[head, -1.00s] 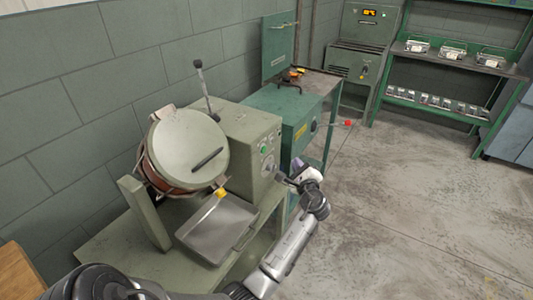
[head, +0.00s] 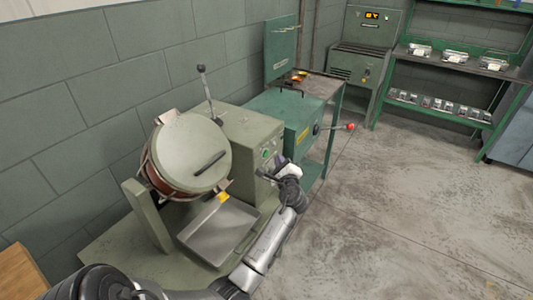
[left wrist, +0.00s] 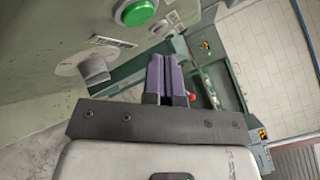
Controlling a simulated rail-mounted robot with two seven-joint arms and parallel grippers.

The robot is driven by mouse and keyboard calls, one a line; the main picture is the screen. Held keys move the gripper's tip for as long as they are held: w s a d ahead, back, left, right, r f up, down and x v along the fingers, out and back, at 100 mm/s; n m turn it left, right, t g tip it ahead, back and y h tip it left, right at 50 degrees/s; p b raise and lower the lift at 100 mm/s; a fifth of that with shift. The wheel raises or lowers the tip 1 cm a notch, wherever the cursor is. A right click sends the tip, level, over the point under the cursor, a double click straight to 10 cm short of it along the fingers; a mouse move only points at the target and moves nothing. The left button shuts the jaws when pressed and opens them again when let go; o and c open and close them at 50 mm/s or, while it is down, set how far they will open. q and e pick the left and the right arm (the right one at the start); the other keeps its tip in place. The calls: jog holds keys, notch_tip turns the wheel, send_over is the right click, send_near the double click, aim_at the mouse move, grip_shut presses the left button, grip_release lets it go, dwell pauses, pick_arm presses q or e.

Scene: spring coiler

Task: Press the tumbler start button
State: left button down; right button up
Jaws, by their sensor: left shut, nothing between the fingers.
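The tumbler is a tilted drum (head: 187,152) with a pale lid and reddish-brown side, beside a grey-green control box (head: 238,132). A round green button (head: 265,154) sits on the box's right-hand panel. In the left wrist view the green button (left wrist: 136,12) is at the top, above a grey knob (left wrist: 92,68). My left gripper (head: 264,173) is shut and empty, close in front of the panel and just below the button in the head view. Its purple fingers (left wrist: 167,76) lie together, below and right of the button in the wrist view; contact is not visible. My right gripper is not in view.
A teal machine (head: 292,118) with a red-tipped handle (head: 350,127) stands behind the box. Shelves (head: 455,68) stand at the back right. The floor to the right is clear.

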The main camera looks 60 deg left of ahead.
aim_at(266, 154)
pick_arm(q)
jog(key=shift+s+a, duration=0.45)
jog(key=shift+a, duration=0.2)
dwell(0.6)
dwell(0.8)
jog(key=shift+a+p, duration=0.15)
jog(key=shift+p, duration=0.2)
jog(key=shift+s+a, duration=0.2)
dwell(0.3)
